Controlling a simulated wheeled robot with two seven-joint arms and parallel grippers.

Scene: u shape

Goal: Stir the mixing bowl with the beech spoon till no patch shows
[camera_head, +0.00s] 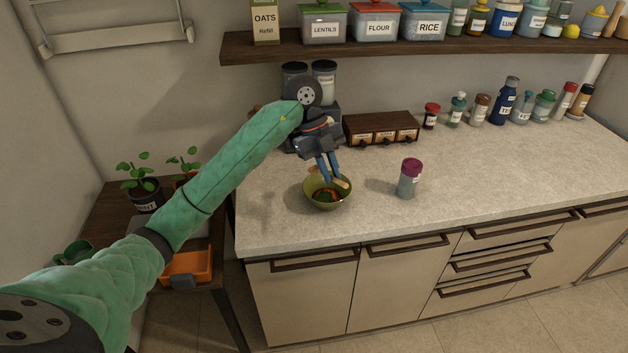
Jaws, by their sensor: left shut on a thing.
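The green mixing bowl (316,203) stands on the pale worktop, left of its middle and near the front edge. Dark contents with an orange-red patch show inside it. My left gripper (328,175) reaches over the bowl from above, its fingers pointing down. It is shut on the pale wooden beech spoon (342,184), which shows only in short pieces beside the fingertips. The fingers hide much of the spoon, and I cannot tell how deep its lower end sits in the bowl. My right gripper is not in view.
A jar with a purple lid (409,180) stands right of the bowl. A small wooden drawer box (381,131) and several bottles stand along the wall. A shelf (400,45) with labelled containers hangs above. The worktop (500,165) at right is clear.

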